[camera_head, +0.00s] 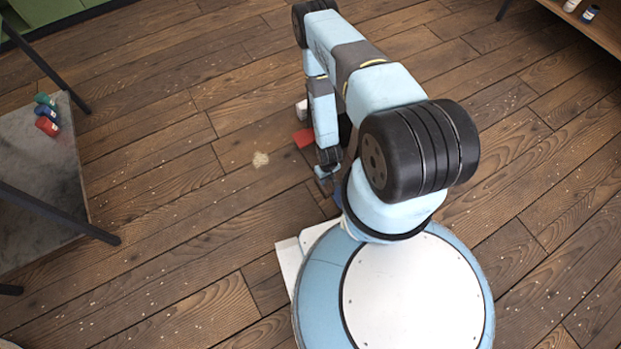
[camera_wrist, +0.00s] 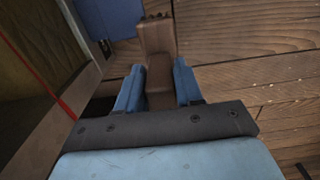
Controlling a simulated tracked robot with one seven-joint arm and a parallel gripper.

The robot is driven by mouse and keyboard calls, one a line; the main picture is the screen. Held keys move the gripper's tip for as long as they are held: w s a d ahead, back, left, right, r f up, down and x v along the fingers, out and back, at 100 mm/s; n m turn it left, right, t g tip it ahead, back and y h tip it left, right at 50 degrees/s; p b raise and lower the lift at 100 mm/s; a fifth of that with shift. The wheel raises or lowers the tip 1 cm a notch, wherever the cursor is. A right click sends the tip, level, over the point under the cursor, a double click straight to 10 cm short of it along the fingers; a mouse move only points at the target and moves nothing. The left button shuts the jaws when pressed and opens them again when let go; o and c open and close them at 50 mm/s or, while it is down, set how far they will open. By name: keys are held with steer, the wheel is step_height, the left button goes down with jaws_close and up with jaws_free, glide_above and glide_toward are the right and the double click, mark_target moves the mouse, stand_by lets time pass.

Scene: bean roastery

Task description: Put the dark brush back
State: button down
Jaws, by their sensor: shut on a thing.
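My gripper (camera_wrist: 159,82) is shut on a brown wooden piece, which I take to be the dark brush (camera_wrist: 158,38). Its narrow part lies between the two blue fingers and its wider block sticks out beyond them. In the head view my gripper (camera_head: 327,171) points down, low near the floor beside my base. The brush cannot be made out there.
A dark blue object (camera_wrist: 108,18) is just beyond the left finger. A wooden panel with a red line (camera_wrist: 68,108) stands close on the left. A grey-topped table (camera_head: 40,190) stands left.

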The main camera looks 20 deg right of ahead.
steer(key=shift+w+f, duration=0.15)
steer(key=shift+f, duration=0.1)
steer(key=w+a+f, duration=0.1)
steer(key=w+f, duration=1.1)
steer(key=w, duration=0.1)
steer(key=shift+w+f, duration=0.2)
steer(key=shift+f, duration=0.2)
steer(key=c, duration=0.7)
jaws_free()
steer(key=shift+c, duration=0.2)
